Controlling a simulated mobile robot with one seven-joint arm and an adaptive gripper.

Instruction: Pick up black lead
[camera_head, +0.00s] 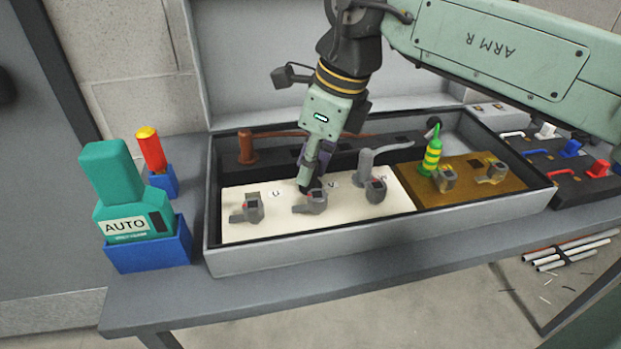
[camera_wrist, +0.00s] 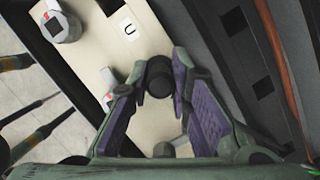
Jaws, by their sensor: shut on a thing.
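My gripper (camera_head: 311,176) points down over the cream panel inside the open grey case. In the wrist view my gripper (camera_wrist: 160,88) has its purple-padded fingers closed at the tips on a dark round piece, the black lead (camera_wrist: 159,72). In the head view, the black lead's dark end (camera_head: 305,186) shows under the fingertips, just above or touching the panel by the middle grey terminal; I cannot tell which. Most of the lead is hidden by the fingers.
The case (camera_head: 300,255) has raised walls. Inside are a brown lead (camera_head: 246,147), a grey lead (camera_head: 366,164), a green-yellow lead (camera_head: 432,155) and several grey terminals. A teal AUTO meter (camera_head: 120,195) and red tester (camera_head: 152,150) stand left. Coloured plugs (camera_head: 570,148) stand right.

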